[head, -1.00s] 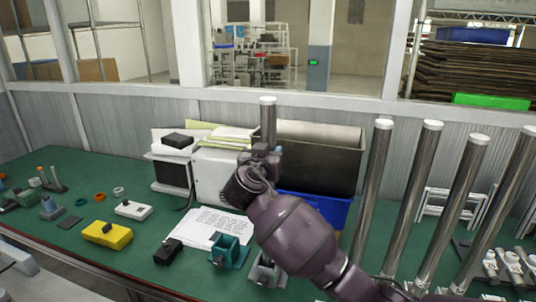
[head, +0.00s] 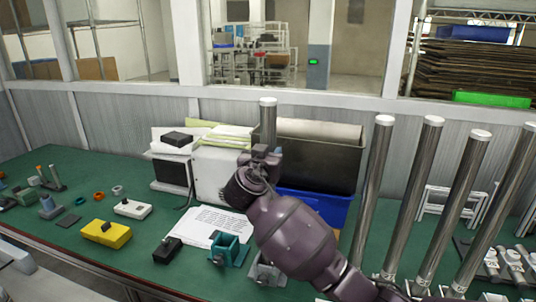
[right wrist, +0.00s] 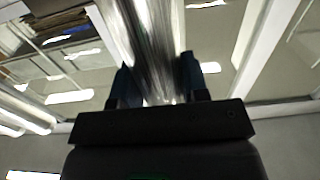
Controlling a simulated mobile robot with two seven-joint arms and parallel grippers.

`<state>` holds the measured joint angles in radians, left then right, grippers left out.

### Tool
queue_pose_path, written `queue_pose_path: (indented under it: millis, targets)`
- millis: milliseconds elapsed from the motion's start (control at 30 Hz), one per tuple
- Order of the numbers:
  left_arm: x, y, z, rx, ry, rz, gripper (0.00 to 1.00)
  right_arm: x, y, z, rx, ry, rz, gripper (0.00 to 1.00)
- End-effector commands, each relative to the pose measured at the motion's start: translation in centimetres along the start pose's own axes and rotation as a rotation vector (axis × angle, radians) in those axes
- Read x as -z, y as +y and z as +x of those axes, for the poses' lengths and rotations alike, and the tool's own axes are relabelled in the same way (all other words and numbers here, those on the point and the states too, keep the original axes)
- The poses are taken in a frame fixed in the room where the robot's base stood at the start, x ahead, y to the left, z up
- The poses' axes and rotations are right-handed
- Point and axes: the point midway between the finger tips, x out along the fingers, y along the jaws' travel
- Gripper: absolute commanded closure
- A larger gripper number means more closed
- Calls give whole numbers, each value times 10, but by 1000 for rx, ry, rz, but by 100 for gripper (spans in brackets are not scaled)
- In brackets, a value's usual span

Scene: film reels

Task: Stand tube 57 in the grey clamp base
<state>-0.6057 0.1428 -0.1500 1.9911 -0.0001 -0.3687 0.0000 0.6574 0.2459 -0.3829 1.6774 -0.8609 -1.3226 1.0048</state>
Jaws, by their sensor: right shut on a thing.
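My right gripper (head: 262,153) is shut on a shiny metal tube (head: 268,118) with a pale top, held upright above the bench. In the right wrist view the tube (right wrist: 150,45) runs between the two dark fingers (right wrist: 158,85). The tube's number cannot be read, and its lower part is hidden behind my gripper and arm. A grey clamp base (head: 262,272) stands on the bench, below the gripper in the picture, partly covered by my right forearm. A teal clamp base (head: 228,250) stands just left of it. My left gripper is not in view.
Several tall metal tubes (head: 375,195) stand upright at the right. A dark bin (head: 315,155) and a blue bin (head: 318,207) are behind my arm. A paper sheet (head: 205,228), a black block (head: 168,250) and a yellow box (head: 106,233) lie to the left on the green bench.

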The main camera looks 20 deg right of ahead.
Motion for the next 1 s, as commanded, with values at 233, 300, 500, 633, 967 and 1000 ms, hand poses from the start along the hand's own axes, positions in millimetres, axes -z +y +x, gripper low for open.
queue_pose_path:
  millis: [233,300,500,633,967,1000]
  targets:
    - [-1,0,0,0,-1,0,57,1,0,0,0,2,1,48]
    - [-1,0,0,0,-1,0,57,0,0,0,0,2,1,48]
    - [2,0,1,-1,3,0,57,-1,0,-5,1,-2,0,48]
    - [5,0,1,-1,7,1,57,-1,0,-13,1,0,-1,48]
    - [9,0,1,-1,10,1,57,-1,0,-35,1,0,0,48]
    - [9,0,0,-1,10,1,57,-1,0,-37,1,0,0,48]
